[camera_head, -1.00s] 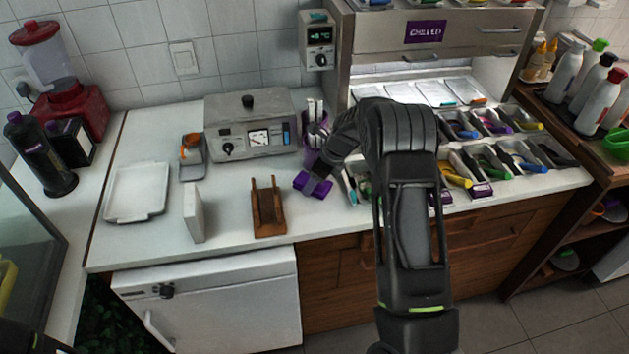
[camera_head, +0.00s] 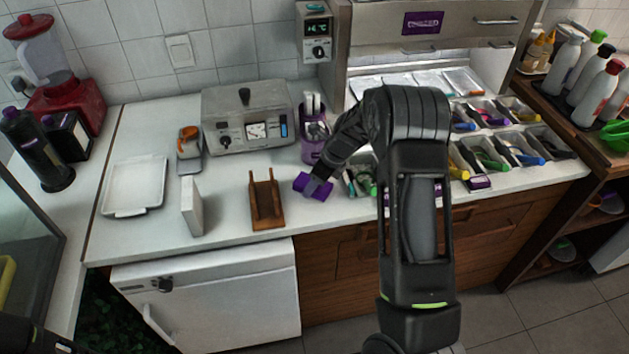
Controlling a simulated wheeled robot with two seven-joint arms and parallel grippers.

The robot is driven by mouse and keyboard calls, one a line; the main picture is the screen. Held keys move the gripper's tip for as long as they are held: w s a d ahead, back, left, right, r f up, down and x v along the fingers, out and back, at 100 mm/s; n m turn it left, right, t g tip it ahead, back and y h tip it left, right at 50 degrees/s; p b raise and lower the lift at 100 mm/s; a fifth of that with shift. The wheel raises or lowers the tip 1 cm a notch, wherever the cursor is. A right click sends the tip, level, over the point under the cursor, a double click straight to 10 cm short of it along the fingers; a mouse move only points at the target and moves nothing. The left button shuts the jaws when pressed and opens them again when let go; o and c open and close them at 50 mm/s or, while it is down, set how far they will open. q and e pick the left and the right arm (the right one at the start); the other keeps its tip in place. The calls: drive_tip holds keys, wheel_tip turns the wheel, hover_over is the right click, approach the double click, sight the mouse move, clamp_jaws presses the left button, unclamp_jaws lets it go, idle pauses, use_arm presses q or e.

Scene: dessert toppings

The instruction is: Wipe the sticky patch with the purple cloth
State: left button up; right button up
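The purple cloth (camera_head: 302,183) is a small folded block on the white counter, right of the wooden holder. My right gripper (camera_head: 317,187) reaches down from the right onto the cloth and hides part of it. The fingers are small and dark, so I cannot tell whether they are shut on the cloth or only touching it. I cannot make out a sticky patch; the arm covers part of the counter.
The wooden holder (camera_head: 267,200) stands close left of the cloth, with a white upright block (camera_head: 191,207) and a white tray (camera_head: 134,188) further left. A purple utensil cup (camera_head: 313,147) is behind. Topping bins (camera_head: 487,152) line the right. Bare counter lies in front.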

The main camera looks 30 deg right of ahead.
sight(318, 194)
drive_tip(key=shift+s, duration=0.1)
drive_tip(key=shift+s+a+f, duration=0.1)
drive_tip(key=shift+s+a, duration=0.2)
drive_tip(key=shift+s, duration=0.5)
drive_tip(key=shift+s+a+f, duration=0.1)
drive_tip(key=shift+s+a, duration=0.2)
drive_tip(key=shift+s, duration=0.5)
drive_tip(key=shift+s+f, duration=0.1)
drive_tip(key=shift+s, duration=0.05)
drive_tip(key=shift+s+a, duration=0.1)
drive_tip(key=shift+s, duration=0.1)
drive_tip(key=shift+s+a, duration=0.25)
drive_tip(key=shift+s, duration=0.45)
drive_tip(key=shift+s+a, duration=0.25)
drive_tip(key=shift+s, duration=0.45)
drive_tip(key=shift+s+a+r, duration=0.15)
drive_tip(key=shift+s+a, duration=0.1)
drive_tip(key=shift+s, duration=0.5)
drive_tip(key=shift+s+a+r, duration=0.15)
drive_tip(key=shift+s+a, duration=0.1)
drive_tip(key=shift+s, duration=0.5)
drive_tip(key=shift+r, duration=0.1)
